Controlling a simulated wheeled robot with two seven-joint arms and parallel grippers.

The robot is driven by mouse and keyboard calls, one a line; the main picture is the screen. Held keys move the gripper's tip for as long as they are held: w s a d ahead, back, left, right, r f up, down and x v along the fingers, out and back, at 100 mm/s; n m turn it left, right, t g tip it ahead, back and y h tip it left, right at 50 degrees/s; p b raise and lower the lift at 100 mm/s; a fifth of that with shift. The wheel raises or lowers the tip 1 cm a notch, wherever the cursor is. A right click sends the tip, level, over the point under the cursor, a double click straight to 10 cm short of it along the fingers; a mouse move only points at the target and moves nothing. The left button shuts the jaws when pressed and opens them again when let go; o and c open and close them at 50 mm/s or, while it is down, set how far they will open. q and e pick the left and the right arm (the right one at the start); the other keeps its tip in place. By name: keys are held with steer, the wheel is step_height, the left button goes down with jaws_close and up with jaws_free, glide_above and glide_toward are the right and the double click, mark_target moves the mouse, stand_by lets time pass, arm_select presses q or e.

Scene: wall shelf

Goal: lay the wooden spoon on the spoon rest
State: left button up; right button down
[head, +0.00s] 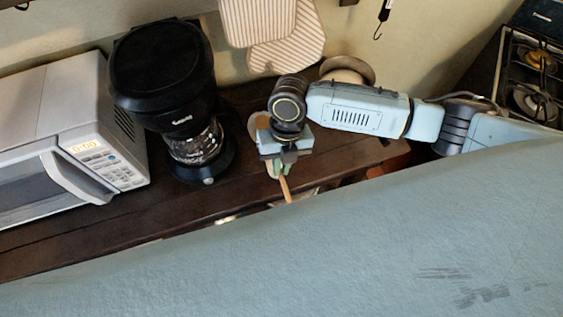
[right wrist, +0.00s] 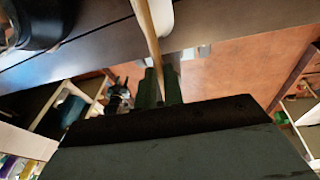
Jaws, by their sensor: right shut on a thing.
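My right gripper (head: 279,170) is over the front part of the dark wooden counter. It is shut on the wooden spoon (head: 287,190), whose thin handle sticks out below the fingers. In the right wrist view the spoon (right wrist: 150,35) runs from the top edge down between the green fingers (right wrist: 159,88). A pale, rounded piece (right wrist: 166,14) lies beside the spoon at the counter edge; it may be the spoon rest, but I cannot tell. In the head view my wrist hides most of what lies behind the gripper. My left gripper is not in view.
A black coffee maker (head: 164,85) stands left of my gripper, with a microwave (head: 75,135) further left. A tan round object (head: 348,69) is behind my right arm. Striped mitts (head: 275,30) hang on the wall. A stove (head: 530,75) is far right.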

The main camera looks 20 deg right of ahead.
steer(key=shift+f, duration=0.3)
steer(key=c, duration=1.4)
jaws_free()
steer(key=shift+c, duration=0.2)
steer(key=shift+r, duration=0.1)
steer(key=s+a+p+v, duration=0.1)
steer(key=p+v, duration=0.6)
steer(key=shift+s+r, duration=0.15)
steer(key=shift+r, duration=0.35)
